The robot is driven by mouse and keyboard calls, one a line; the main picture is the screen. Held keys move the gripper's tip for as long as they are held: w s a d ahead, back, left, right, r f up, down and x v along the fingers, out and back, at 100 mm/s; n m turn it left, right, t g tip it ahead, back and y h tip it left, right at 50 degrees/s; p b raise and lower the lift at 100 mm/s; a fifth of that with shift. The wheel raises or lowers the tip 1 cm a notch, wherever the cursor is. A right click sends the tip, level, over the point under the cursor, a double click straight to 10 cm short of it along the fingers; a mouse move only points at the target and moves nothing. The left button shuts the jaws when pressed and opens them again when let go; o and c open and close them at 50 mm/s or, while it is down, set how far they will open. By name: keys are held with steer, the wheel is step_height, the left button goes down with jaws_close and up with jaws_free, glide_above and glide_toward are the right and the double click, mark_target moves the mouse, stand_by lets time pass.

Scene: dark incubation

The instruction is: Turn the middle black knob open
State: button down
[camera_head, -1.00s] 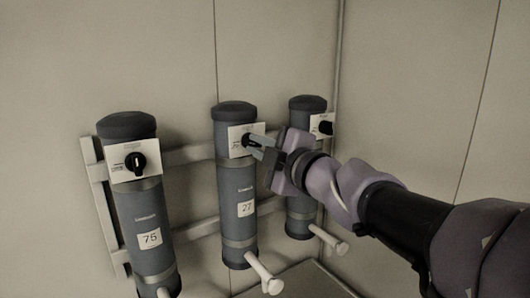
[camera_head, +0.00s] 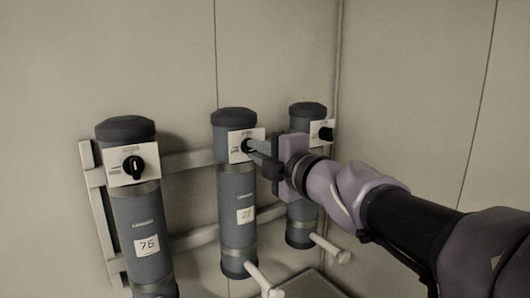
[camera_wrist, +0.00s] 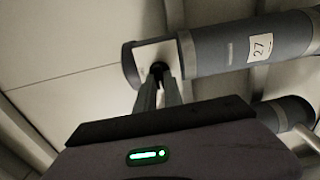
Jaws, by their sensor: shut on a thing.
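The middle black knob (camera_head: 247,146) sits on a white plate (camera_head: 233,155) near the top of the middle grey cylinder (camera_head: 236,184), which bears the label 27. My gripper (camera_head: 254,148) comes in from the right and is shut on the knob. In the wrist view the two fingers reach up to the knob (camera_wrist: 159,68), one on each side, on the white plate (camera_wrist: 146,53). The fingers hide much of the knob, so I cannot tell its exact angle.
The left cylinder (camera_head: 141,218), labelled 76, has its own black knob (camera_head: 133,166). The right cylinder (camera_head: 302,220) has another knob (camera_head: 326,134) close behind my gripper. White handles (camera_head: 265,280) stick out below. A pale rail frame (camera_head: 190,160) holds the cylinders to the wall.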

steer(key=c, duration=1.5)
jaws_free()
steer(key=shift+o, duration=0.2)
steer(key=p+v, duration=0.4)
steer(key=v, duration=1.3)
steer(key=shift+s+d, duration=0.2)
